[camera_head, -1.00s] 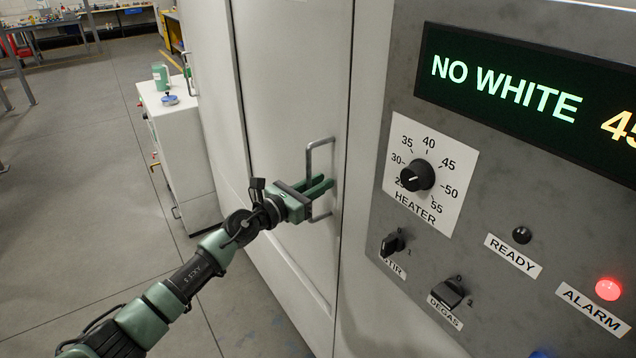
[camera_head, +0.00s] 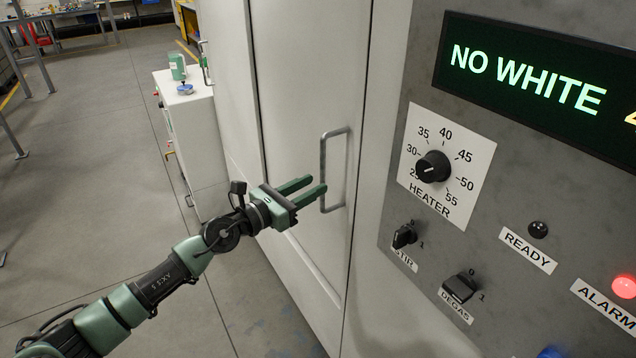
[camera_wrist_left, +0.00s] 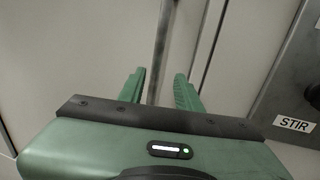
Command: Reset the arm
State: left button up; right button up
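My left arm comes in from the lower left of the head view. Its green left gripper (camera_head: 307,187) is open, with its two fingers apart and nothing held between them. The fingertips are close to the grey bar handle (camera_head: 324,172) on the tall white cabinet door (camera_head: 310,90). In the left wrist view the two fingers (camera_wrist_left: 157,88) point toward the door, and the handle (camera_wrist_left: 160,45) shows just ahead between them. I cannot tell the exact gap to the handle. My right gripper is in neither view.
A grey control panel (camera_head: 400,165) with a heater knob (camera_head: 433,167), stir and degas switches, a lit red alarm lamp (camera_head: 624,287) and a "NO WHITE" display (camera_head: 530,75) is at the right. A white cart (camera_head: 195,150) carries a green bottle (camera_head: 178,67).

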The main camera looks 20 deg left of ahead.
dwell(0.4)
pick_arm(q)
jog(key=s+a+f+n+g+y+b, duration=0.1)
jog(key=s+a+f+n+y, duration=0.1)
jog(key=f+n, duration=0.65)
jog(key=s+a+f+n+g+y, duration=0.1)
jog(key=s+a+f+n+y, duration=0.2)
jog(key=f, duration=1)
jog(key=s+a+f+n+y+b, duration=0.1)
jog(key=a+f+n+y, duration=0.1)
jog(key=f+n, duration=0.65)
jog(key=s+f+n+g+y, duration=0.1)
jog(key=s+f+n+g, duration=0.25)
jog(key=s+f, duration=0.6)
jog(key=s+f+n+g+y, duration=0.15)
jog(key=s+f+n, duration=0.35)
jog(key=f, duration=0.7)
jog(key=s+d+f+n+g, duration=0.2)
jog(key=s+f, duration=0.3)
jog(key=s, duration=0.7)
jog(key=s+d+f+n+g+h+b, duration=0.1)
jog(key=s+d+f+n+g, duration=0.2)
jog(key=s, duration=0.9)
jog(key=s+d+f+n+g, duration=0.3)
jog(key=s+f+n, duration=0.2)
jog(key=s+f, duration=0.3)
jog(key=s, duration=0.4)
jog(key=shift+s+d+f+b, duration=0.2)
jog(key=shift+d+f+b, duration=0.05)
jog(key=shift+d+b, duration=0.1)
